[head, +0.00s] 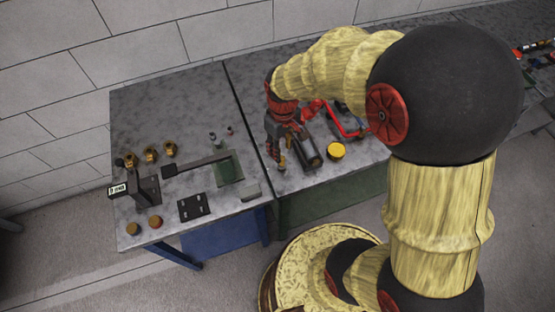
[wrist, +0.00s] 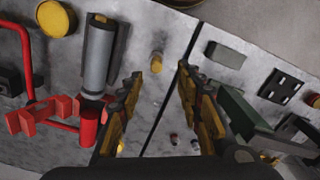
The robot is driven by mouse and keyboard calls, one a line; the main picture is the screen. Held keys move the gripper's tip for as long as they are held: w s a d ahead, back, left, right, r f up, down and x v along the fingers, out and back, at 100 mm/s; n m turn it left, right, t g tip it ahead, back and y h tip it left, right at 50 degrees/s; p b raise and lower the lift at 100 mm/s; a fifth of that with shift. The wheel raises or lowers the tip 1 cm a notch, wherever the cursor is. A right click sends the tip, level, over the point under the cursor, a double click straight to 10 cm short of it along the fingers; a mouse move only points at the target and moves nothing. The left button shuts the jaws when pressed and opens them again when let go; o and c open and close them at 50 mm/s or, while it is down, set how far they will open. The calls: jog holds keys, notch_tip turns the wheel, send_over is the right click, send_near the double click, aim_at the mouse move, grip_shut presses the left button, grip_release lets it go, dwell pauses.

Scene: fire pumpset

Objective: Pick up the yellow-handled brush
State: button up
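My gripper (head: 275,156) points down over the table near the seam between the two tabletops. In the wrist view its two fingers (wrist: 159,77) are spread apart with nothing held between them. A small tan-yellow upright piece (wrist: 157,62) stands on the tabletop just beyond the fingertips, between them in the picture and left of the seam. It may be the handle of the yellow-handled brush, but I see no bristles and cannot be sure. I cannot make it out clearly in the head view, where the gripper fingers are over that area.
A grey-black cylinder (head: 312,158), a yellow round lid (head: 336,151) and red pipework (wrist: 27,60) lie close beside the gripper. Across the seam are a grey block (head: 250,190), a black plate (head: 193,208), a green base with a dark lever (head: 228,170) and brass fittings (head: 150,155).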

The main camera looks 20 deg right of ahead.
aim_at(282, 158)
jog(key=shift+s+f, duration=0.1)
jog(key=shift+f, duration=0.35)
jog(key=shift+w+f, duration=0.25)
jog(key=shift+f, duration=0.6)
jog(key=shift+d+f+b, duration=0.1)
jog(key=shift+f+b, duration=0.35)
jog(key=shift+f, duration=0.15)
jog(key=f, duration=0.2)
jog(key=f+b, duration=0.1)
jog(key=f, duration=0.1)
jog(key=shift+w+d, duration=0.1)
jog(key=shift+w, duration=0.1)
jog(key=shift+r, duration=0.1)
jog(key=c, duration=0.4)
grip_shut()
